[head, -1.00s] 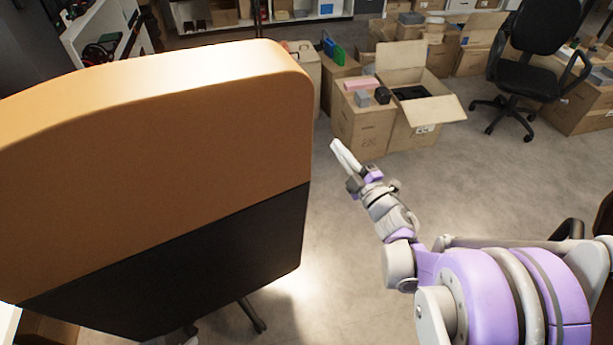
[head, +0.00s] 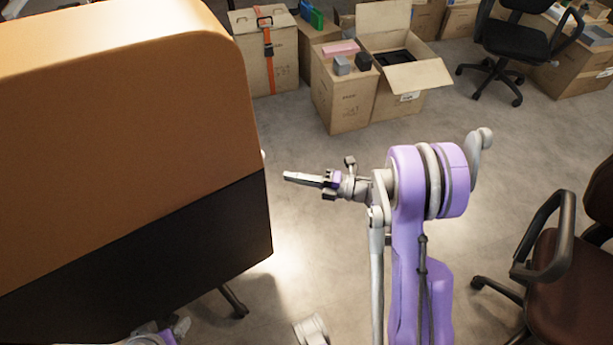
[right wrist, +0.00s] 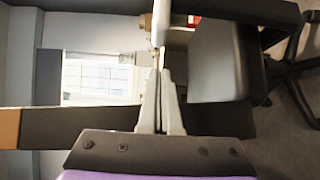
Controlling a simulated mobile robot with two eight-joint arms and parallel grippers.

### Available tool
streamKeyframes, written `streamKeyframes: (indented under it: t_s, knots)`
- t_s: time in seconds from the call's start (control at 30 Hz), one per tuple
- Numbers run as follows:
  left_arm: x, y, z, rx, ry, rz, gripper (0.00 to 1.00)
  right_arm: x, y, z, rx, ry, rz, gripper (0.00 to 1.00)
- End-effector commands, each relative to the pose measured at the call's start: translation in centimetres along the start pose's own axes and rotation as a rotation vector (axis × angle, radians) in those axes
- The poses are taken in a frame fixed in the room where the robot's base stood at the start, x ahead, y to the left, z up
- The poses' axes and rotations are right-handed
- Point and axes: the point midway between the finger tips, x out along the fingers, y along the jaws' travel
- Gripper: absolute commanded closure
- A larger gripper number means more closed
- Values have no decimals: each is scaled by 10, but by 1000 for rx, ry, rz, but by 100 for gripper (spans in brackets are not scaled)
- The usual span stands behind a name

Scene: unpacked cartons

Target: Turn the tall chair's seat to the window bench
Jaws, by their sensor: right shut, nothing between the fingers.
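The tall chair's backrest (head: 120,110), orange-brown above and black below, fills the left of the head view and hides the seat there. One dark leg (head: 233,300) shows below it. My right gripper (head: 287,176) is shut and empty, pointing left, close to the backrest's right edge; I cannot tell whether they touch. In the right wrist view, my right fingers (right wrist: 160,75) are together beside the chair's dark back edge (right wrist: 75,126). The black seat (right wrist: 220,60) and an armrest lie beyond. A bright window (right wrist: 98,78) shows to the left; I cannot make out the bench. My left gripper is not clearly seen.
Cartons (head: 345,95) stand at the back, one open with flaps (head: 425,77) spread. A strapped box (head: 263,65) is left of them. A black office chair (head: 515,40) is at the back right, a brown chair (head: 560,285) at the right. Floor between is clear.

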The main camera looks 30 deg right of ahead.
Motion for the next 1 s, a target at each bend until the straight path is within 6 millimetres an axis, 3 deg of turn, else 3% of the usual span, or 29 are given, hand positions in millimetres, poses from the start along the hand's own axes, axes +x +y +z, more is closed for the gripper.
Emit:
streamKeyframes:
  t_s: [0.2,0.4,1.0]
  knots:
    - [-1,0,0,0,0,0,20,47,0,-1,0,3,1,100]
    - [-2,0,-1,0,1,0,20,64,0,22,-1,-1,1,100]
    - [-2,0,-1,0,1,0,20,70,0,29,-1,-2,1,100]
